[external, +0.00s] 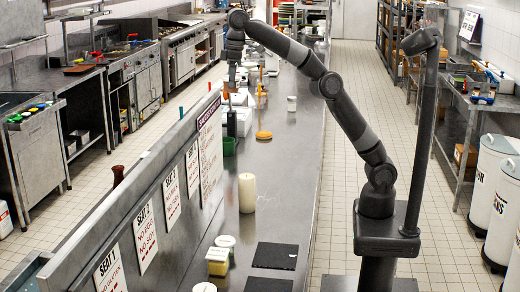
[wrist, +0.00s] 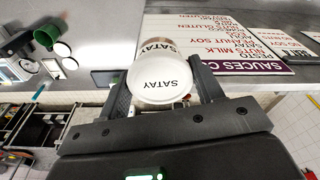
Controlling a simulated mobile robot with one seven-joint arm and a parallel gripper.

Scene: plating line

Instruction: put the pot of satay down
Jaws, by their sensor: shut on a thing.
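The pot of satay (wrist: 166,82) is a small round pot with a white lid reading SATAY and the same word on its side label. It fills the middle of the wrist view. My gripper (wrist: 165,70) is shut on it, one dark finger on each side. In the external view my gripper (external: 232,88) hangs at the end of the arm, over the left side of the long steel counter (external: 290,160), near the top of the sign panel. The pot is too small there to tell from the white things behind it.
A sauces sign (wrist: 255,45) with a dark red header is close by in the wrist view. A green cup (external: 228,146), an orange-brown disc (external: 264,135), a cream cylinder (external: 247,193) and a white pot (external: 292,103) stand on the counter. Black mats (external: 275,255) lie at the near end.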

